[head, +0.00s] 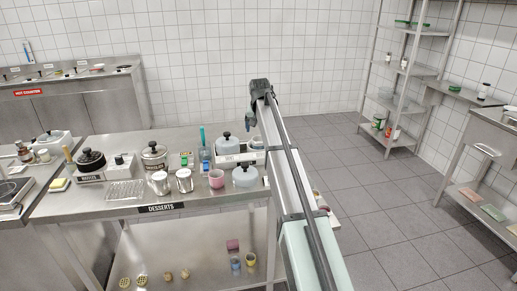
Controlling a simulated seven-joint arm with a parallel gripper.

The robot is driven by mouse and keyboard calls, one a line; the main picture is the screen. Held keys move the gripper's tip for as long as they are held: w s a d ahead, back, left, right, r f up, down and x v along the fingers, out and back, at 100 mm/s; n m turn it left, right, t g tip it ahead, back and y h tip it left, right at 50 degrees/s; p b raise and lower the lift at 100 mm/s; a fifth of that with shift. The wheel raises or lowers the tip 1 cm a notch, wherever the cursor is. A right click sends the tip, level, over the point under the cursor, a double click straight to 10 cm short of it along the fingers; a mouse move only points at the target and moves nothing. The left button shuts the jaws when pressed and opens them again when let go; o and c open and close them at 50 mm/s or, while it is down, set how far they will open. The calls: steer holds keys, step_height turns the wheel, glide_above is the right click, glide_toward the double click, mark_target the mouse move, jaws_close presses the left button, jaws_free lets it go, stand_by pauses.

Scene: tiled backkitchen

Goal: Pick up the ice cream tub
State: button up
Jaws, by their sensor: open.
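My gripper (250,120) shows small and dark at the far end of my arm, above the back right part of the steel counter (110,202) labelled DESSERTS. It is open and I see nothing in it. I cannot tell for certain which thing is the ice cream tub. A small pink tub (216,179) stands upright on the counter, left of my arm and lower in the picture than my gripper. It is apart from my gripper. My arm hides the counter's right end.
Grey lidded containers (245,178), steel canisters (185,180), a lidded pot (154,157) and a blue scoop-like tool (205,158) crowd the counter around the pink tub. A wire rack (125,190) lies left. Open tiled floor (380,190) lies right, before a shelf rack (403,75).

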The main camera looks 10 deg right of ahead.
mark_target(258, 137)
steer(key=shift+a+x, duration=0.15)
steer(key=shift+x, duration=1.45)
steer(key=shift+a+x, duration=0.15)
steer(key=shift+x, duration=1.5)
steer(key=c, duration=1.4)
